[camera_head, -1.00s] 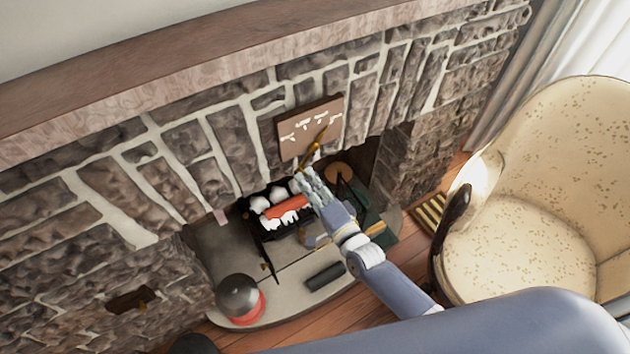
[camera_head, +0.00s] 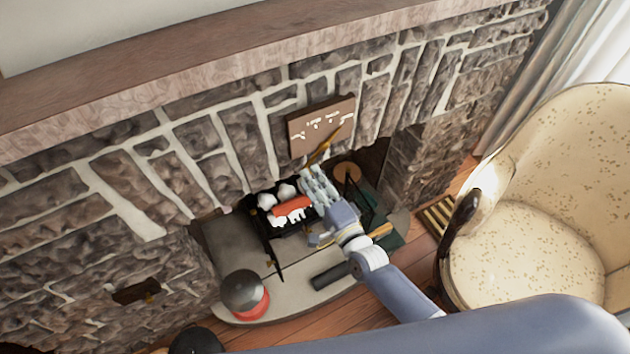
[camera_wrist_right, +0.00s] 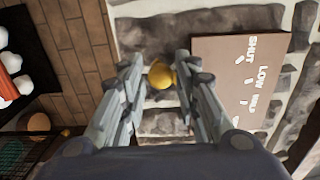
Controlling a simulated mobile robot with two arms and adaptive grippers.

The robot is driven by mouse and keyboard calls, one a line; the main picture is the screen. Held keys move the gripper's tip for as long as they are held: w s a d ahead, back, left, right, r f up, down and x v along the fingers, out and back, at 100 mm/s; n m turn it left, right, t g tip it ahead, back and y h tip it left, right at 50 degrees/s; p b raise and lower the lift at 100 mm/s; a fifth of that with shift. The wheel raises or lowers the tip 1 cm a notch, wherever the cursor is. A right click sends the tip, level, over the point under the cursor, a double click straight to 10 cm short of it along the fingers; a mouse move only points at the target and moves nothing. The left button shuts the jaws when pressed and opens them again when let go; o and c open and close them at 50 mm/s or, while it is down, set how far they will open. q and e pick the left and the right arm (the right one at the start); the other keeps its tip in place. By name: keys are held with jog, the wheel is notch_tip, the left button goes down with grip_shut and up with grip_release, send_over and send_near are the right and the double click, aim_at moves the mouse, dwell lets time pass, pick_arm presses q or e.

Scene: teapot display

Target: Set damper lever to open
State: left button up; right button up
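The damper lever (camera_head: 325,148) is a brass-coloured bar slanting across the lower part of a brown plate (camera_head: 306,127) on the stone fireplace front. In the right wrist view the plate (camera_wrist_right: 225,75) shows the words SHUT and LOW and a third word I cannot read surely. My right gripper (camera_head: 312,174) is at the lever's lower end. In the right wrist view the lever's round brass knob (camera_wrist_right: 161,75) lies between the parted fingertips (camera_wrist_right: 158,66), closer to the right-hand finger. Whether either finger touches it is unclear. My left gripper is out of view.
Below is the firebox with a grate of white lumps and a red-orange piece (camera_head: 291,206). A dark round-topped object with a red base (camera_head: 245,294) and a dark cylinder (camera_head: 331,276) are on the hearth (camera_head: 228,245). A cream armchair (camera_head: 530,240) stands at right.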

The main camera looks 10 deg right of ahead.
dwell(0.3)
jog(key=v, duration=1.2)
jog(key=s+d+f+n+g+h, duration=0.1)
jog(key=s+d+f+n+g, duration=0.15)
jog(key=f, duration=0.65)
jog(key=s+d+f+n+g+h, duration=0.1)
jog(key=s+d+f+n+g, duration=0.15)
jog(key=f, duration=0.65)
jog(key=s+d+f+n+g+h, duration=0.1)
jog(key=s+d+f+n+g, duration=0.2)
jog(key=f, duration=0.6)
jog(key=s+d+f+n+g+h, duration=0.1)
jog(key=s+f+n+g, duration=0.1)
jog(key=s+f, duration=0.3)
jog(key=s+d+f+n+g+h, duration=0.1)
jog(key=s+f+n+g, duration=0.2)
jog(key=s, duration=1)
jog(key=s+d+f+n+g+h, duration=0.1)
jog(key=s+d+f+n+g, duration=0.1)
jog(key=s+f, duration=0.6)
jog(key=shift+s+n+g, duration=0.5)
jog(key=shift+n, duration=0.4)
